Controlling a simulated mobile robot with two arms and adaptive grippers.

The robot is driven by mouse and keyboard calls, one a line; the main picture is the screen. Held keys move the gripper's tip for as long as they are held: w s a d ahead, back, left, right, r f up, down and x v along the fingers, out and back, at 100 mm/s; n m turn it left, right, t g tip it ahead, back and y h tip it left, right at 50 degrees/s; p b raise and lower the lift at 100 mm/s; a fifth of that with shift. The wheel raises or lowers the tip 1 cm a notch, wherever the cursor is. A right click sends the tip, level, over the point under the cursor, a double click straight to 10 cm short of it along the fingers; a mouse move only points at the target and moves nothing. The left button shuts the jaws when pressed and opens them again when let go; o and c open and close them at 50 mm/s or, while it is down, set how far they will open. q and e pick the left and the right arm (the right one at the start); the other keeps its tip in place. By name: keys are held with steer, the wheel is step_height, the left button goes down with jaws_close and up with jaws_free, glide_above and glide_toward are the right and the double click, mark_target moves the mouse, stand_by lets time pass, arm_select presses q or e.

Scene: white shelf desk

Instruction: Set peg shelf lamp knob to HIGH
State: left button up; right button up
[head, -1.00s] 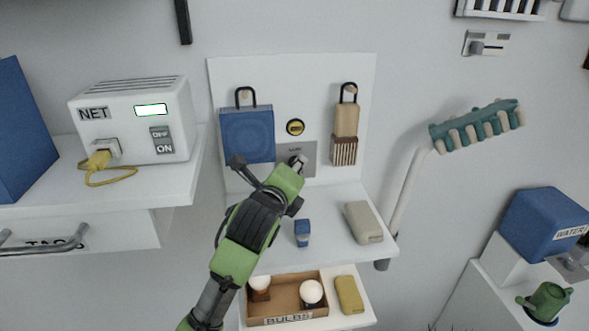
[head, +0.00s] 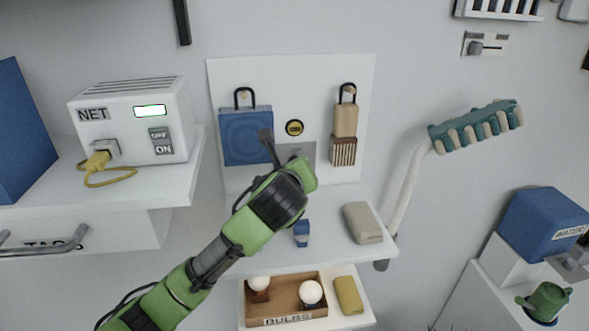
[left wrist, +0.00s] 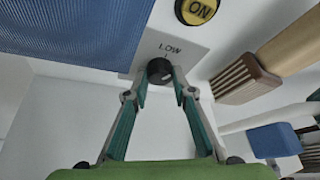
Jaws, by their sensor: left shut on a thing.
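The lamp knob (left wrist: 159,70) is small, round and dark, on a grey plate (left wrist: 190,58) on the pegboard, and shows in the left wrist view. The word LOW stands just above it, with a small tick below the word. My left gripper (left wrist: 161,76) is shut on the knob, one finger on each side. I cannot clearly read where the knob points, and no HIGH label shows. In the head view my left gripper and wrist hide the knob; part of the grey plate (head: 309,151) shows. My right gripper is in neither view.
A yellow ON button (head: 294,128) sits above the plate. A blue bag (head: 245,145) hangs to the left and a wooden brush (head: 343,149) to the right. Below are a small blue item (head: 302,234), a beige case (head: 362,222) and a box of bulbs (head: 286,297).

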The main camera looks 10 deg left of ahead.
arm_select(q)
steer(key=shift+m+y, duration=0.3)
steer(key=shift+m, duration=0.1)
stand_by(0.3)
steer(key=o, duration=1.1)
steer(key=shift+w, duration=0.1)
steer(key=v, duration=1.2)
steer(key=shift+r, duration=0.15)
steer(key=shift+w, duration=0.1)
